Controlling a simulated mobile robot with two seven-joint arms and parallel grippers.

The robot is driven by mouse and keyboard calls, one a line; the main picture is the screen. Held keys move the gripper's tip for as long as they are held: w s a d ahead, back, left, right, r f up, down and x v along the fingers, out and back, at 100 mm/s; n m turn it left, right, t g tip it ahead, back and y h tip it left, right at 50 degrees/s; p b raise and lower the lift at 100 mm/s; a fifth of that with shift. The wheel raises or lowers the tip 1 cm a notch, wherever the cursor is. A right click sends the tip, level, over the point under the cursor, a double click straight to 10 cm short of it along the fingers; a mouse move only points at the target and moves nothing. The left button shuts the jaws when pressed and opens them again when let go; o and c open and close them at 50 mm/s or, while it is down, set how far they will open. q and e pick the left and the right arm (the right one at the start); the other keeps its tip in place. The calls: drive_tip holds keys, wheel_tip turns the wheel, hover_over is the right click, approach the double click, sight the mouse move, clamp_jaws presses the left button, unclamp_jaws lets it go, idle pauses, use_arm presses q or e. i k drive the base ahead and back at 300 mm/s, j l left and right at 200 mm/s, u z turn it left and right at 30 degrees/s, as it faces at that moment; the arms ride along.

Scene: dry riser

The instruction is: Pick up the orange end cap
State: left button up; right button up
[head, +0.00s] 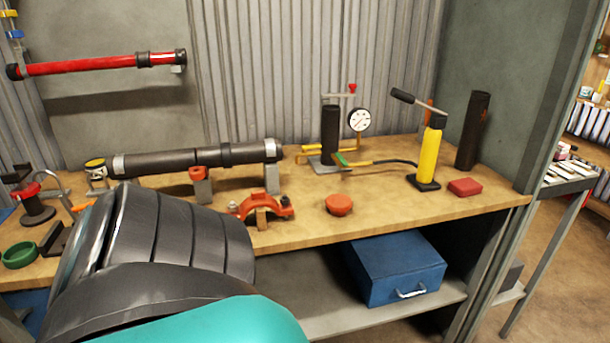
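The orange end cap (339,204) is a short round disc-like piece. It lies on the wooden workbench (390,208) near its front edge, right of an orange clamp (262,207), and nothing covers it. Neither of my grippers shows in the head view. A large dark grey and teal part of my own body fills the lower left and hides part of the bench there.
A dark pipe (190,158) rests on supports behind the clamp. A pressure gauge (359,120), yellow pump (430,152) and red block (465,187) stand to the right. A blue toolbox (395,268) sits on the lower shelf. The bench around the cap is clear.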

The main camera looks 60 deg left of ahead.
sight(338, 204)
drive_tip(key=u, duration=1.85)
